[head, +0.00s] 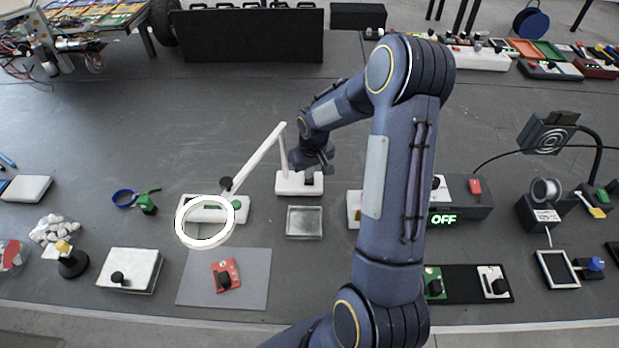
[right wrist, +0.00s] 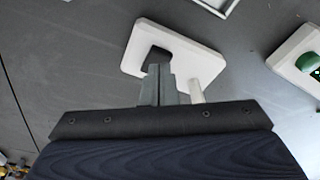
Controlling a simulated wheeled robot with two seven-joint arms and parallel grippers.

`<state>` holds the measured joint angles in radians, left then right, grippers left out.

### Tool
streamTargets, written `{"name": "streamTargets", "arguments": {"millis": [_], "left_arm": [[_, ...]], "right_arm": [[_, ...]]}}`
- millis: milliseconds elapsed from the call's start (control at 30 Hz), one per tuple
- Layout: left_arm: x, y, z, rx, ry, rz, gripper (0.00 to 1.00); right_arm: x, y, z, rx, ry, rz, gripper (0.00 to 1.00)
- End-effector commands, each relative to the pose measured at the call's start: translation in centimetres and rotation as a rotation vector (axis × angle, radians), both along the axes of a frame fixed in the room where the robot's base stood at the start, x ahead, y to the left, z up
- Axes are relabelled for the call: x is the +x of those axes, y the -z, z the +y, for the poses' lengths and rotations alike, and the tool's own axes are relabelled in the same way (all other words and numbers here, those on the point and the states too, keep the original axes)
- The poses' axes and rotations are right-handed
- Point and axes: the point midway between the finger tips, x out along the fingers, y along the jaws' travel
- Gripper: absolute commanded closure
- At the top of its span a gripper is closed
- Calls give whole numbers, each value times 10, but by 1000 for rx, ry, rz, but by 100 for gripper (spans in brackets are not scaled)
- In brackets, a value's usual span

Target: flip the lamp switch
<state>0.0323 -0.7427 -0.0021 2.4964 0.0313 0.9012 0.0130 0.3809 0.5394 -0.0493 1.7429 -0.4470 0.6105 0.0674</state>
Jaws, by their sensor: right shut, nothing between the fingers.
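The lamp is white, with a ring-shaped head (head: 179,222), a jointed thin arm and a flat base (head: 288,188). Its base also shows in the right wrist view (right wrist: 203,62), with a black switch (right wrist: 154,54) on it. In the head view the black switch (head: 309,179) is at the right part of the base. My right gripper (head: 318,170) is above the base, close to the switch. In the right wrist view its fingertips (right wrist: 157,72) are together and overlap the switch's lower edge; I cannot tell whether they touch it. My left gripper is not in view.
A clear shallow tray (head: 304,222) lies in front of the lamp base. A white bar with a green knob (head: 237,205) is by the ring. A box with an OFF display (head: 470,195) stands to the right.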

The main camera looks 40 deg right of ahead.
Motion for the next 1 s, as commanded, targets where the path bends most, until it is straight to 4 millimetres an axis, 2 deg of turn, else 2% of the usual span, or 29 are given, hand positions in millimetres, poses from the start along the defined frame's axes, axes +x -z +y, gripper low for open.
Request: {"name": "streamTargets", "arguments": {"millis": [1000], "left_arm": [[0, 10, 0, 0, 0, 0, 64]], "right_arm": [[0, 11, 0, 0, 0, 0, 100]]}}
